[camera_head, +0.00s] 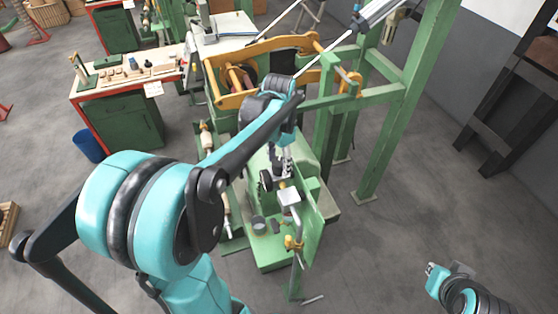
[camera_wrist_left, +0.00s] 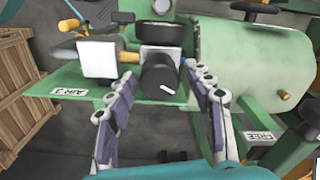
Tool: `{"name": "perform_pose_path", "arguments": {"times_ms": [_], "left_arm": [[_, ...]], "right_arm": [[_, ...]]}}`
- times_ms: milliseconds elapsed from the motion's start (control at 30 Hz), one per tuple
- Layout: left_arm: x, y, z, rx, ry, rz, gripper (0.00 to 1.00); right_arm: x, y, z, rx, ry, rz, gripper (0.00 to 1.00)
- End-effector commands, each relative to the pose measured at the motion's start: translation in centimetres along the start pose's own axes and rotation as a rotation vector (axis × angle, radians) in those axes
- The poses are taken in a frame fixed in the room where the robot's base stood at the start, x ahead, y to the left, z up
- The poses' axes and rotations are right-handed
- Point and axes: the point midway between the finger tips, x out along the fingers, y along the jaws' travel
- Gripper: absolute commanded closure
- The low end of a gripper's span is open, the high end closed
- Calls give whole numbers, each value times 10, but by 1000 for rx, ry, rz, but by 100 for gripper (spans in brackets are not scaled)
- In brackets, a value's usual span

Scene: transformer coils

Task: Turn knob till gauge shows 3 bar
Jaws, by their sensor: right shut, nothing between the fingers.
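A black knob (camera_wrist_left: 160,80) with a white mark sits on the front of a small grey regulator block in the left wrist view. My left gripper (camera_wrist_left: 160,92) is open, with one finger on each side of the knob; a gap shows beside the knob, though contact at the tips is hard to judge. In the head view my left gripper (camera_head: 283,162) reaches down over the green machine. A white box (camera_wrist_left: 98,60) stands left of the knob, but no gauge face or needle can be read. My right gripper (camera_head: 435,272) is shut and empty, low at the right.
A green tank (camera_wrist_left: 240,75) lies right of the knob. A green shelf (camera_wrist_left: 40,88) carries an "AIR 3" label. Wooden crates (camera_wrist_left: 22,90) stand at the left. A green frame (camera_head: 395,130) rises beside the machine (camera_head: 318,235).

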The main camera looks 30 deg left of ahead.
Motion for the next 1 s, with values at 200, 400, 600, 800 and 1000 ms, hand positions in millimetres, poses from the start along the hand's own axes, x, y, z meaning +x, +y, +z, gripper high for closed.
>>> {"name": "perform_pose_path", "arguments": {"times_ms": [200,400,600,800,1000], "left_arm": [[0,0,0,0,0,1,42],[-9,0,0,-1,0,1,42],[-48,0,0,-1,0,1,42],[-91,0,0,0,0,1,42],[-115,0,0,0,0,1,42]], "right_arm": [[0,0,0,0,0,0,100],[0,0,0,0,0,0,100],[0,0,0,0,0,0,100],[0,0,0,0,0,0,100],[0,0,0,0,0,0,100]]}}
